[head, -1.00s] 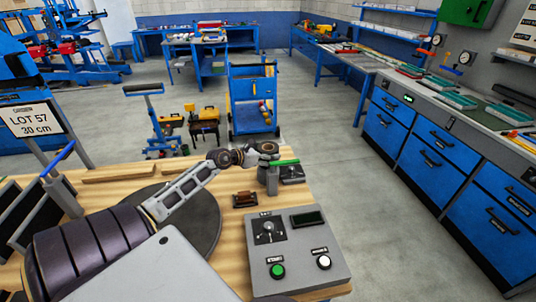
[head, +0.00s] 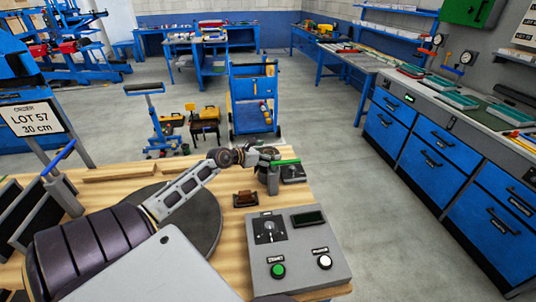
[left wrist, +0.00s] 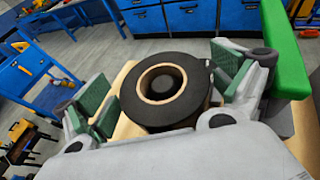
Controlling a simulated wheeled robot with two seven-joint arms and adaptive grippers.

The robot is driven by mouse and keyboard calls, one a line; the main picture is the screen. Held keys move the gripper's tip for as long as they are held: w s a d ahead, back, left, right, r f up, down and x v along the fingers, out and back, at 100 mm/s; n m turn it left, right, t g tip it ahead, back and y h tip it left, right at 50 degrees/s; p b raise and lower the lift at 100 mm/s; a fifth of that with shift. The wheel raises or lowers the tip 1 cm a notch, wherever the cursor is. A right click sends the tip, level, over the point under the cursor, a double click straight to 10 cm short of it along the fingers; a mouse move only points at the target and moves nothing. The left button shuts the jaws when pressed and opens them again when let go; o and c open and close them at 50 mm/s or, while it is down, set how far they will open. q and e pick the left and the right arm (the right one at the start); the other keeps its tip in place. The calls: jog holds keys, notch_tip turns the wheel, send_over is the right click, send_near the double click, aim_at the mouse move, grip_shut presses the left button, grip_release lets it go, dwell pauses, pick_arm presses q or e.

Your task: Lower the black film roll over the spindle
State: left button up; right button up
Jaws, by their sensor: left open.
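The black film roll (left wrist: 136,101) with its tan core lies between the fingers of my left gripper (left wrist: 162,86) in the left wrist view. The fingers have green pads, stand apart, and the gripper is open. A dark round thing (left wrist: 164,82) shows inside the core, which may be the spindle top; how deep it sits in the roll I cannot tell. In the head view my left gripper (head: 264,158) is over the bench's far right part, beside a grey post; the roll is hard to make out there. My right gripper is not in view.
A green bar (head: 285,162) tops the grey post (head: 273,182) and shows close to the right finger. A control box (head: 293,250) with green and white buttons stands nearer. A small brown block (head: 245,199) and a dark round disc (head: 207,218) lie on the wooden bench (head: 235,262).

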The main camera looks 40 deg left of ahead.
pick_arm(q)
jog(key=shift+d+f, duration=0.15)
jog(key=shift+w+r+p, duration=0.15)
jog(key=shift+r+p, duration=0.7)
jog(key=shift+r, duration=0.65)
jog(key=shift+d+r+p, duration=0.1)
jog(key=shift+r+p, duration=0.7)
jog(key=shift+r, duration=0.5)
jog(key=shift+r+p, duration=0.6)
jog(key=shift+r, duration=0.05)
jog(key=shift+r+p, duration=1.5)
jog(key=shift+r, duration=0.1)
jog(key=shift+r, duration=0.1)
